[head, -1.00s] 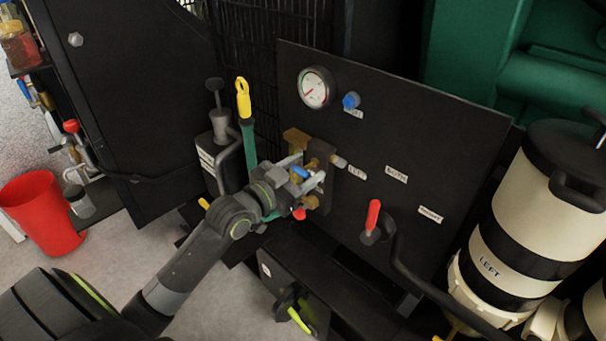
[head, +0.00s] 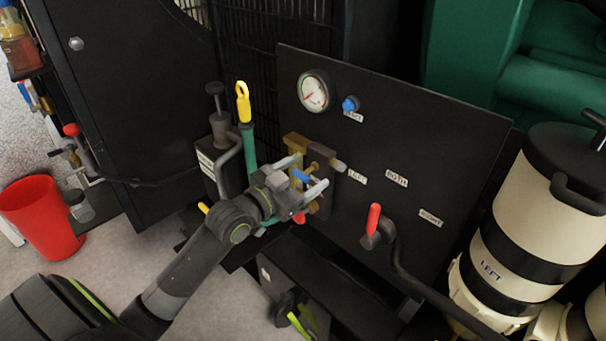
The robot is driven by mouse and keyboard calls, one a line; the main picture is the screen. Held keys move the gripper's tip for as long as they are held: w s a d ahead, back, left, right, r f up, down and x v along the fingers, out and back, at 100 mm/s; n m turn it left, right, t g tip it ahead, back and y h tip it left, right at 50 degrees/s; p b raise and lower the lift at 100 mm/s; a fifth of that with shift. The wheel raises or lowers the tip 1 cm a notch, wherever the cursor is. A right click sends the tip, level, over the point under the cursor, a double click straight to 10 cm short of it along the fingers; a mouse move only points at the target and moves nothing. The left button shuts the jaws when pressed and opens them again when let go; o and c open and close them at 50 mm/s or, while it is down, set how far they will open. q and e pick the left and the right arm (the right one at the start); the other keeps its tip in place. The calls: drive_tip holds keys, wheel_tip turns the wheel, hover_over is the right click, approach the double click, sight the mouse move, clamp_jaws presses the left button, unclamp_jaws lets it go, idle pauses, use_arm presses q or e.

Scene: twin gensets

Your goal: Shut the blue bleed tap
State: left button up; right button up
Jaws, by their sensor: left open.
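A small blue tap handle (head: 300,176) shows in front of the brass valve block (head: 296,143) on the left of the black panel. My left gripper (head: 309,174) is open at the block, one finger above the blue handle and one below and right of it. I cannot tell whether either finger touches it. The fingers and wrist hide part of the block. A red handle (head: 299,217) hangs just below the gripper. My right gripper is not in view.
The black panel (head: 440,135) carries a gauge (head: 313,91), a blue knob (head: 350,104) and a red-handled lever (head: 373,219). A yellow-topped green handle (head: 247,125) stands left of the gripper. Cream cylinders (head: 541,185) stand right, a red bucket (head: 42,216) left.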

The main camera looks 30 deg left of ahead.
use_arm(q)
drive_tip(key=p+v, duration=0.7)
drive_tip(key=v, duration=1)
drive_tip(key=shift+s, duration=0.2)
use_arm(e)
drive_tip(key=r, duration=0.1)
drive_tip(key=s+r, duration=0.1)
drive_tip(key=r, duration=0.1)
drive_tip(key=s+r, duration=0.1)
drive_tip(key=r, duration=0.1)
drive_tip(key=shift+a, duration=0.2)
use_arm(q)
drive_tip(key=shift+a+f, duration=0.1)
drive_tip(key=shift+a, duration=0.05)
